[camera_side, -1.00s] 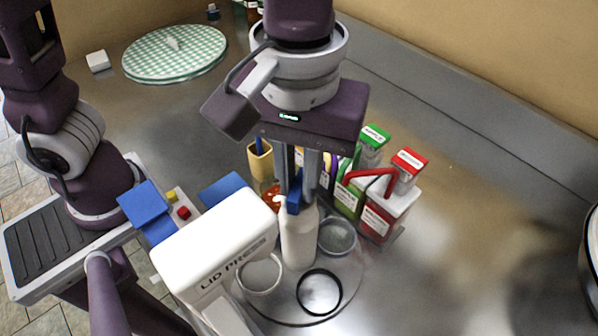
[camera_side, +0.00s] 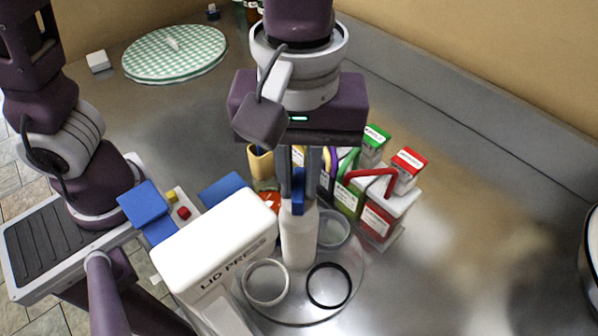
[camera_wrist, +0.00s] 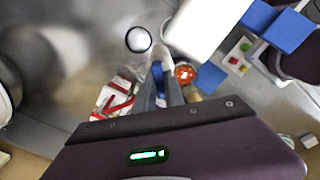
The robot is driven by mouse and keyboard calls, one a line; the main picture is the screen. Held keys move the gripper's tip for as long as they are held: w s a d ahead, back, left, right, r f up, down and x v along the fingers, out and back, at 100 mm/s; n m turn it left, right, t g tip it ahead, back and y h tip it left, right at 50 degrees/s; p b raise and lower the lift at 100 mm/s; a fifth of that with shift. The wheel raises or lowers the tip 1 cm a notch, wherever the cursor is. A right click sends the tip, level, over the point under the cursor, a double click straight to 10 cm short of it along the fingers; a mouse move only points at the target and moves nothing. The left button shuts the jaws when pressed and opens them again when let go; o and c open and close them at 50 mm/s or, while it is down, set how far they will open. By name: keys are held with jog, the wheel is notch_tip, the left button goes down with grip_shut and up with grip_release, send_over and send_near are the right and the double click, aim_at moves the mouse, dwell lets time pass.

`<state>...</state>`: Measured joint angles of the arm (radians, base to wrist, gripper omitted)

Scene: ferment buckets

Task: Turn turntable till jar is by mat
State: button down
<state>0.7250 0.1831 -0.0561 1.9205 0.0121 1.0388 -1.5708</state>
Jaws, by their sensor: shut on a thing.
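My gripper (camera_side: 299,188) points straight down and is shut on a blue grip (camera_side: 298,202) at the top of a white post (camera_side: 299,240). The post stands in the middle of the clear round turntable (camera_side: 295,312). Around it are a white ring (camera_side: 265,282), a black ring (camera_side: 328,286), a clear round vessel (camera_side: 332,228) and an orange-topped jar (camera_side: 269,201). The jar is behind the post, partly hidden by the lid press, and shows better in the wrist view (camera_wrist: 185,74). A blue mat-like square (camera_side: 224,188) lies left of the jar; I cannot tell if it is the mat.
The white lid press (camera_side: 215,245) stands close at left. Labelled cartons (camera_side: 385,215) with red and green tops stand at right. A blue block (camera_side: 146,201) and small coloured buttons are farther left. A green-checked round (camera_side: 175,53) lies far back. The counter at right is clear.

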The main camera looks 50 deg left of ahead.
jog(key=shift+r, duration=0.1)
jog(key=c, duration=1.4)
grip_release()
jog(key=shift+c, duration=0.2)
notch_tip(320, 180, up, 7)
jog(key=shift+a, duration=0.1)
jog(key=s+a+f+m+t, duration=0.1)
jog(key=a+m, duration=0.3)
jog(key=a, duration=0.6)
jog(key=s+a+f+m+t, duration=0.1)
jog(key=s+a+m+t, duration=0.2)
jog(key=a, duration=0.7)
jog(key=shift+s+m+t, duration=0.15)
jog(key=shift+m+t, duration=0.65)
jog(key=shift+m, duration=0.2)
